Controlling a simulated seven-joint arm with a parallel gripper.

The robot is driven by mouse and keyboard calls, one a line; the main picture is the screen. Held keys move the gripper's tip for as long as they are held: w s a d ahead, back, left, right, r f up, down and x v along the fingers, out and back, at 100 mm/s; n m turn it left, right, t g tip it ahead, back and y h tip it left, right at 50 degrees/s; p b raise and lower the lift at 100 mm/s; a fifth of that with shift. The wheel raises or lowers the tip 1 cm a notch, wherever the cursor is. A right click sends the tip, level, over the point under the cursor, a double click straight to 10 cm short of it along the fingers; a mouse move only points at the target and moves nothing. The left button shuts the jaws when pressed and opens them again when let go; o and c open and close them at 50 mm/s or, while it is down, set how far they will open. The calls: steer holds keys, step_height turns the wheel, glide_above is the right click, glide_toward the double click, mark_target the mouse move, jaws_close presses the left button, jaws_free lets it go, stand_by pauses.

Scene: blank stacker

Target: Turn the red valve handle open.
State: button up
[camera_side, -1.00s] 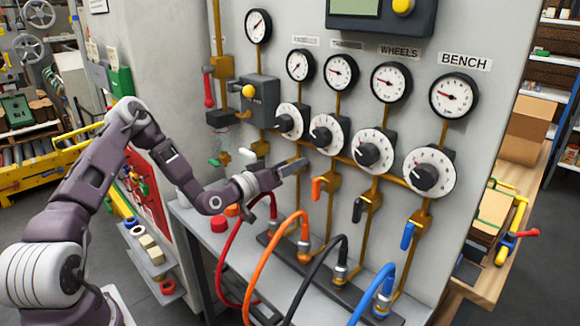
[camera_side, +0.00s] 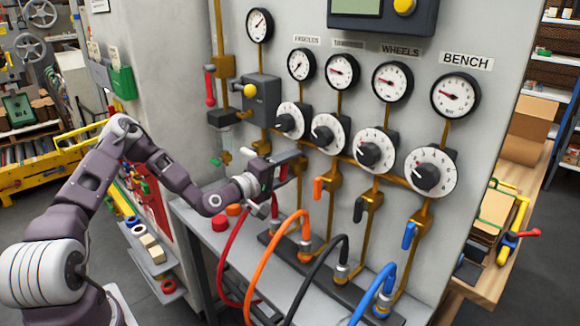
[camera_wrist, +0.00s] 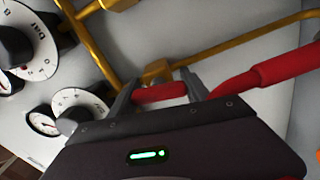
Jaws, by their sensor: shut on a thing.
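The red valve handle (camera_wrist: 160,92) lies between the two fingers of my gripper (camera_wrist: 158,96) in the wrist view. My gripper is shut on it. The handle's brass valve body (camera_wrist: 157,70) shows just beyond the fingers. In the side view my gripper (camera_side: 284,167) is at the leftmost valve of the row, and only a small red bit of the handle (camera_side: 283,173) shows there. The handle's exact angle is hard to tell.
Orange (camera_side: 318,189), black (camera_side: 358,209) and blue (camera_side: 408,236) valve handles hang to the right. A red hose (camera_side: 230,250) rises close below my gripper. Dials (camera_side: 328,133) sit above. Another red handle (camera_side: 209,87) is at the upper left.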

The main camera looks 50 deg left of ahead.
steer(key=shift+n, duration=1.1)
steer(key=shift+f, duration=0.1)
steer(key=o, duration=1.4)
steer(key=shift+c, duration=0.2)
steer(key=shift+s, duration=0.1)
